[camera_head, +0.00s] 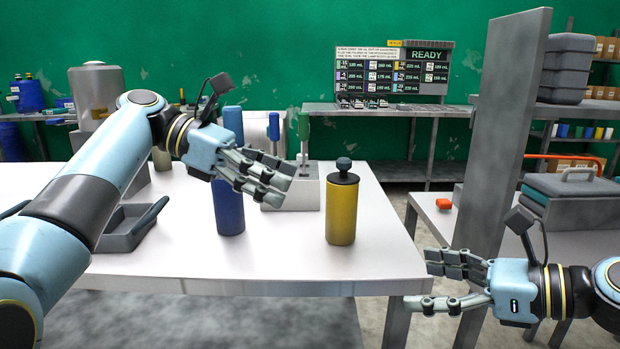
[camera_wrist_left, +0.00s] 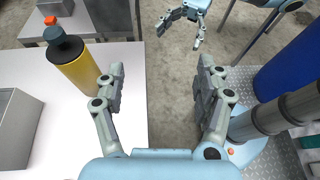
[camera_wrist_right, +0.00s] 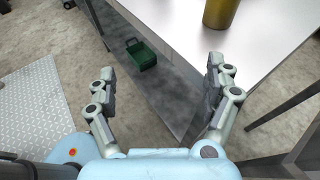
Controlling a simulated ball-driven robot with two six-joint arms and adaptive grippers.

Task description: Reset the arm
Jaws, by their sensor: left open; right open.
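My left gripper (camera_head: 262,178) is raised above the white table (camera_head: 270,265), in front of a blue cylinder (camera_head: 229,205) that it partly covers in the head view. It is open and empty; its spread fingers show in the left wrist view (camera_wrist_left: 160,95). My right gripper (camera_head: 452,283) is at the table's right front corner. It is open and empty, as the right wrist view (camera_wrist_right: 160,95) also shows. A yellow cylinder with a black knobbed cap (camera_head: 342,208) stands upright on the table, to the right of my left gripper and apart from it.
A grey upright panel (camera_head: 505,130) stands behind my right gripper. A grey lidded case (camera_head: 575,188) lies on the right-hand bench. A grey tray (camera_head: 130,228) is on the table's left. A green crate (camera_wrist_right: 142,55) is under the table. The table's front middle is clear.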

